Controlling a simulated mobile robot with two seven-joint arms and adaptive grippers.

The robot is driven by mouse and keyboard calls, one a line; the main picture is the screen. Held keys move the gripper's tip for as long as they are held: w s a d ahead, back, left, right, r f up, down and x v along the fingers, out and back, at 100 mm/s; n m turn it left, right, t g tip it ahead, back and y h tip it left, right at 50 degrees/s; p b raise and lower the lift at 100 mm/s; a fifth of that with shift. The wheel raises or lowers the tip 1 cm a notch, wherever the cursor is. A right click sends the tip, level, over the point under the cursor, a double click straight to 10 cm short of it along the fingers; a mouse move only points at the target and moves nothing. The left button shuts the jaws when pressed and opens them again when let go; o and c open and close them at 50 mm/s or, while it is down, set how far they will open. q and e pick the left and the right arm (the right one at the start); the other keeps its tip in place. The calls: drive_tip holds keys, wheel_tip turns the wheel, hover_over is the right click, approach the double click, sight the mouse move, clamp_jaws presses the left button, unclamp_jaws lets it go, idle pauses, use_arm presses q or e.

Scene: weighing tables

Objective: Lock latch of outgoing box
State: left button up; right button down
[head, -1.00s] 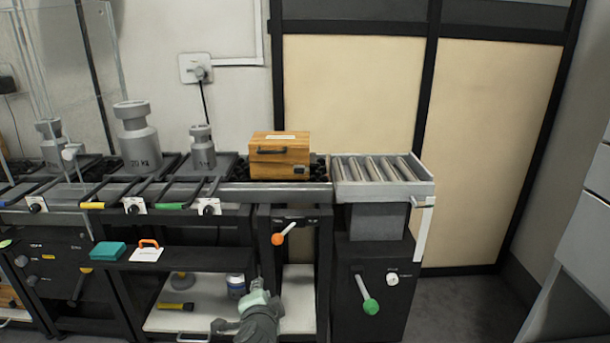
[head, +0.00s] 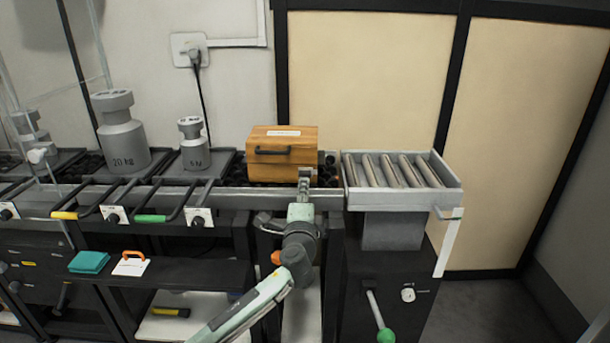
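The wooden box (head: 270,172) with a dark front handle and a white label on its lid stands upright on the conveyor, left of the roller tray. Its lid looks closed. My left gripper (head: 305,174) is raised at the lower right of the box's front, where the latch sits. Its fingers look narrow and close together from behind, and they cover the latch. I cannot tell whether they touch it, how it is set, or whether the fingers are shut. My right gripper is not in view.
The roller tray (head: 452,178) stands right of the box, above a cabinet with a green-knobbed lever (head: 385,335). Grey weights, a large one (head: 123,145) and a smaller one (head: 193,155), stand left. A teal block (head: 89,262) and an orange-handled item (head: 131,265) lie on the lower shelf.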

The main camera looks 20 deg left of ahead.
sight(305, 176)
use_arm(q)
drive_tip(key=x, duration=0.6)
drive_tip(key=shift+c, duration=0.2)
clamp_jaws()
